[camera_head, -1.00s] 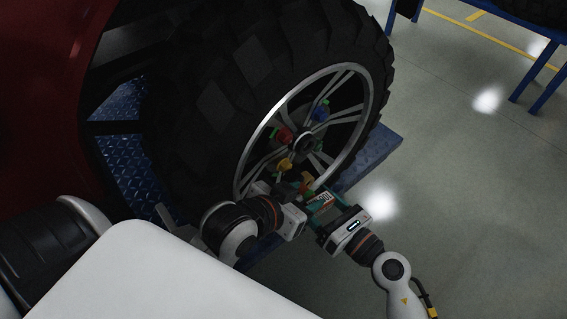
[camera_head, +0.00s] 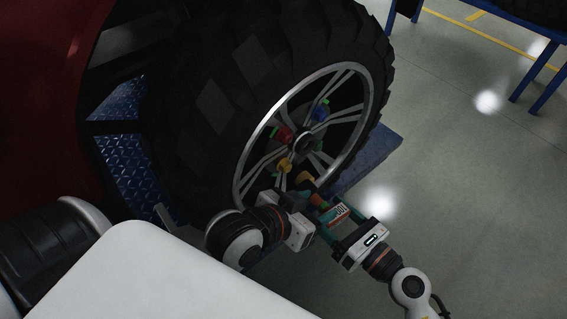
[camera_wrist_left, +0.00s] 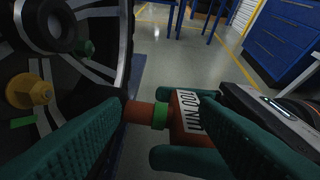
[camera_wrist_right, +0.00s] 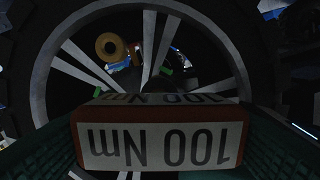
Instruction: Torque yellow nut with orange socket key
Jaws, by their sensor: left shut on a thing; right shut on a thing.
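The yellow nut (camera_head: 285,165) sits on the wheel's hub. It also shows at the far left of the left wrist view (camera_wrist_left: 30,92) and near the top of the right wrist view (camera_wrist_right: 112,46). The orange socket key (camera_head: 341,213) has a "100 Nm" label and a green ring, and is in front of the wheel, apart from the nut. My right gripper (camera_head: 333,216) is shut on the key's labelled body. My left gripper (camera_head: 306,203) is shut on the key too, its fingers on either side of the shaft and body (camera_wrist_left: 185,117). The fingers partly hide the key.
The large wheel (camera_head: 215,103) stands on a blue platform (camera_head: 373,158). A red nut (camera_head: 284,134) and a blue nut (camera_head: 319,115) with green tabs are on the hub. Clear floor lies to the right. A blue table (camera_head: 535,80) stands at the upper right.

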